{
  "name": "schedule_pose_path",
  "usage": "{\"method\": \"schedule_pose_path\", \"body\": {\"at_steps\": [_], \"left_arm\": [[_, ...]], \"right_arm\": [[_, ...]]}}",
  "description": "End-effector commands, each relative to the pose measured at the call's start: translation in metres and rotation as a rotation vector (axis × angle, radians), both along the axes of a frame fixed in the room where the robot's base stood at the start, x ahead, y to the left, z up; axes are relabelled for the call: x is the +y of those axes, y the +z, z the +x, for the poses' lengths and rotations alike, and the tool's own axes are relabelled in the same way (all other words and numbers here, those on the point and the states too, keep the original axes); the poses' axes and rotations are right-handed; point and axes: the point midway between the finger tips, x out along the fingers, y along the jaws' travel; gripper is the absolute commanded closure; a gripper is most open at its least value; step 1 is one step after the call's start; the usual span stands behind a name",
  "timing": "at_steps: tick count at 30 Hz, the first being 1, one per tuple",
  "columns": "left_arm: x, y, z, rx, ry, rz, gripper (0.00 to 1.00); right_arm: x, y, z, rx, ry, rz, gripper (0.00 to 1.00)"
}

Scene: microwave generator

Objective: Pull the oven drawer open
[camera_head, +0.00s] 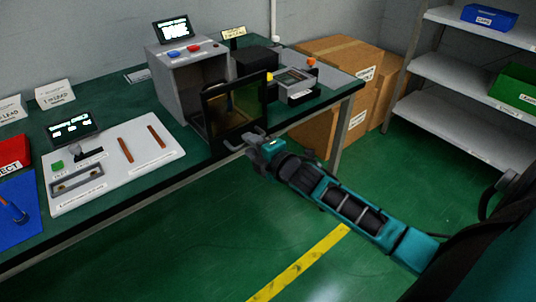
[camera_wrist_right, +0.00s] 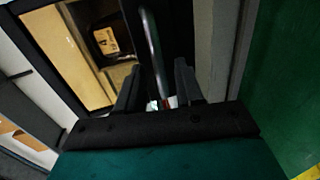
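The oven (camera_head: 176,88) is a grey box with red and blue buttons on top, standing on the green bench. Its black-framed door (camera_head: 207,112) with a tinted window stands swung out from the front, and the dark interior shows. My right gripper (camera_head: 254,140) is at the lower right side of the door, beyond the bench's front edge. In the right wrist view, a silver bar handle (camera_wrist_right: 151,45) runs between the two dark fingers of the right gripper (camera_wrist_right: 160,88). The fingers stand apart with a gap around the bar; contact is unclear. My left gripper is not in view.
A white panel (camera_head: 110,165) with a small display and brown bars lies left on the bench (camera_head: 115,95). A grey device (camera_head: 295,85) stands right of the oven. Cardboard boxes (camera_head: 335,60) and a white shelf (camera_head: 455,120) stand behind. The green floor in front is clear.

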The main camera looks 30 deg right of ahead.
Motion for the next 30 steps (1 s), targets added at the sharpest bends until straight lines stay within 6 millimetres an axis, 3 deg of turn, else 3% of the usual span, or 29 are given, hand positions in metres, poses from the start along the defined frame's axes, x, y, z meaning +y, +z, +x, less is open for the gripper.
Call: {"method": "schedule_pose_path", "body": {"at_steps": [18, 24, 30], "left_arm": [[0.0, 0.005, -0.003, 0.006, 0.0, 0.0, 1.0], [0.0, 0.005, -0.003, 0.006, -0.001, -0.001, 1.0], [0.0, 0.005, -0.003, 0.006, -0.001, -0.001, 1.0]], "right_arm": [[-0.008, 0.019, -0.1, 0.004, 0.0, 0.0, 0.63], [-0.009, 0.023, -0.115, 0.002, 0.0, -0.001, 0.63], [-0.009, 0.024, -0.118, 0.001, 0.0, -0.001, 0.63]]}}
